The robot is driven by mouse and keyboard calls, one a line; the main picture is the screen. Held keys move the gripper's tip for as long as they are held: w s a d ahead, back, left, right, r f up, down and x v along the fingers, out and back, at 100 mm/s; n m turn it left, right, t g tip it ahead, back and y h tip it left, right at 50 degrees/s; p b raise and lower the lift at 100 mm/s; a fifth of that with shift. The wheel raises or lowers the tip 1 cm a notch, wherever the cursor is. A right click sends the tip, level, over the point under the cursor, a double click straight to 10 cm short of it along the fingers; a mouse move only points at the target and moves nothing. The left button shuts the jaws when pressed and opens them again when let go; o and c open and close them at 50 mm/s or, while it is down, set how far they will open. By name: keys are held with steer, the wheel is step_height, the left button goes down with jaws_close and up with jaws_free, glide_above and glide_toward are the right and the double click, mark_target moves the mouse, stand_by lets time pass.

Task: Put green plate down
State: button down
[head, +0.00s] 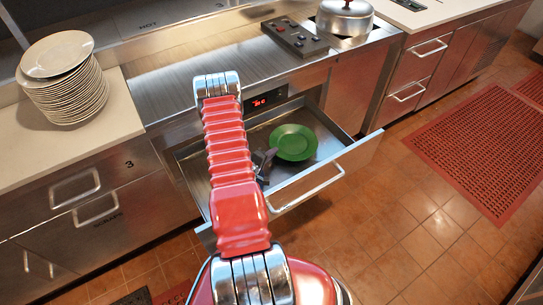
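The green plate (293,143) is in the open metal drawer (330,128), towards its right part, and looks nearly flat. I cannot tell whether it rests on the drawer floor or is just above it. My gripper (268,158) is inside the drawer outline at the plate's left edge, partly hidden behind my red arm. Its fingertips meet or overlap the plate's rim; whether they are closed on it is too small to tell.
The drawer front with its handle (308,188) stands out over the tiled floor. A metal counter (180,85) lies above the drawer. A stack of white plates (68,95) stands on the left counter. A pot (345,18) and a control panel (295,37) are at the back.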

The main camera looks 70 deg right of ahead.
steer(key=shift+f, duration=1)
steer(key=c, duration=2)
jaws_free()
